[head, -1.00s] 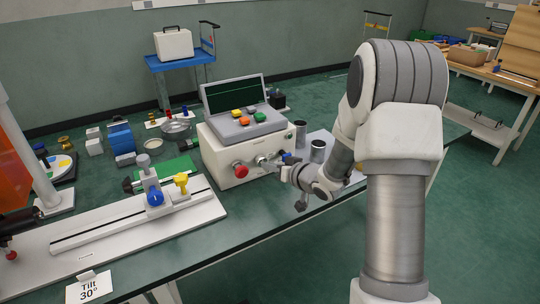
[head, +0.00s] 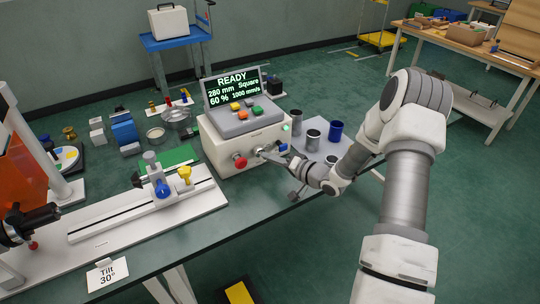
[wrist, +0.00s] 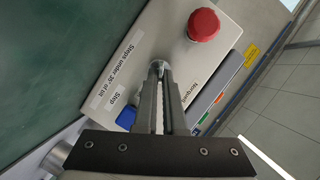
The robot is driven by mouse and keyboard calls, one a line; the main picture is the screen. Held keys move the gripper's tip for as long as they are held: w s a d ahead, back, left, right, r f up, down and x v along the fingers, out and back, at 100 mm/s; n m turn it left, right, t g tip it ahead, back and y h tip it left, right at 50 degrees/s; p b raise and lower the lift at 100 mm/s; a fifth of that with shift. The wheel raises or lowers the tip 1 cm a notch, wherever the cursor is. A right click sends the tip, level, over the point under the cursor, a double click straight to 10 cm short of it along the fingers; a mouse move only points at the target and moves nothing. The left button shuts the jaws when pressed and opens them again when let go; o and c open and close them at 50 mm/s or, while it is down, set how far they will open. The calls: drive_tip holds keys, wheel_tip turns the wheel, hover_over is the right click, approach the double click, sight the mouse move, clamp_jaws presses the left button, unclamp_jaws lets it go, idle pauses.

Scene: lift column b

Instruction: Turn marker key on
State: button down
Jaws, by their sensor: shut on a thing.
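The white control box (head: 222,150) stands on the green bench, with a tilted screen (head: 231,88) on top. The screen is lit and reads READY, 280 mm, Square, 60 %, 1000 mm/s. A green lamp (head: 287,127) glows at the box's right side. My gripper (head: 266,153) is at the front panel. In the wrist view its fingers (wrist: 160,85) are shut on the small metallic key (wrist: 157,67) at the panel. The fingers hide most of the key, so its exact angle is hard to tell.
A red button (wrist: 204,24) and a blue knob (wrist: 127,117) sit on the panel either side of my fingers. Metal cups (head: 312,138) and a blue cup (head: 336,130) stand right of the box. A white rail fixture (head: 120,222) lies left.

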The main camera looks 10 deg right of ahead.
idle(0.5)
drive_tip(key=c, duration=1)
unclamp_jaws()
drive_tip(key=p+v, duration=0.1)
drive_tip(key=v, duration=1.6)
drive_tip(key=shift+s+p, duration=0.2)
drive_tip(key=shift+p, duration=0.2)
drive_tip(key=shift+w+d, duration=0.1)
